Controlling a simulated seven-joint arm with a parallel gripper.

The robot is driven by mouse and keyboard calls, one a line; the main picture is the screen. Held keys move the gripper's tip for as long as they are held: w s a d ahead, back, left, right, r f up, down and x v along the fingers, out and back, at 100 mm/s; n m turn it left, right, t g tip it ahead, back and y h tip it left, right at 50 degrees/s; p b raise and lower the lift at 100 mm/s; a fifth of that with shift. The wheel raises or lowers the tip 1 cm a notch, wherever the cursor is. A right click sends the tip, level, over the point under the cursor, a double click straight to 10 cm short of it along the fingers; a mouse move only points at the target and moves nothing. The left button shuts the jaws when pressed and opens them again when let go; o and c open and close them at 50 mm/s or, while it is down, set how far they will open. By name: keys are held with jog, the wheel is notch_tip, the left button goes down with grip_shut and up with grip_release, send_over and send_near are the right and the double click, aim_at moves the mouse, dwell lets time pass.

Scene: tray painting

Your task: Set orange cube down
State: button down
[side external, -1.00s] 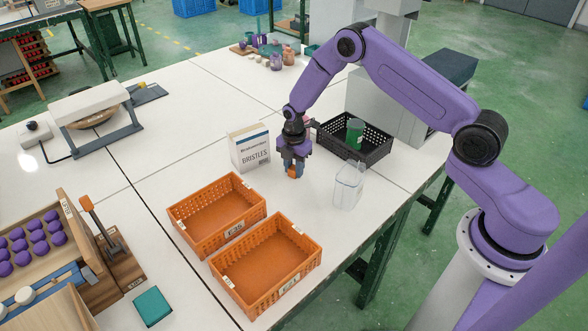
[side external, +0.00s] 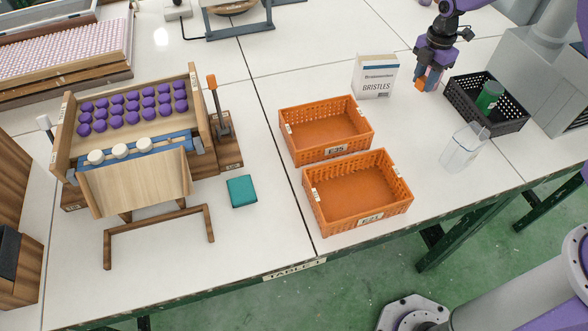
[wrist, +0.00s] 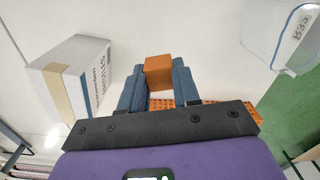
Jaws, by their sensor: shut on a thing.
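The orange cube (wrist: 159,71) sits between the two blue-grey fingers of my gripper (wrist: 159,84) in the wrist view. In the side view my gripper (side external: 427,81) points down, shut on the cube (side external: 421,83), whose lower part shows at the fingertips. It is over the white table between the white bristles box (side external: 376,76) and the black crate (side external: 462,98). I cannot tell whether the cube touches the table.
Two empty orange baskets (side external: 286,133) (side external: 312,200) stand in the middle of the table. A clear container (side external: 461,150) stands in front of the black crate, which holds a green cup (side external: 489,96). A teal block (side external: 242,191) lies left of the baskets. A wooden rack (side external: 130,160) stands further left.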

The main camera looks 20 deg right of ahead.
notch_tip(320, 180, up, 3)
jog(key=shift+r, duration=0.1)
jog(key=a+n, duration=0.2)
jog(key=a, duration=1.2)
jog(key=n, duration=0.4)
send_over(283, 182)
notch_tip(283, 182, down, 6)
jog(key=shift+f, duration=4.35)
jog(key=shift+f, duration=0.15)
jog(key=c, duration=0.8)
grip_release()
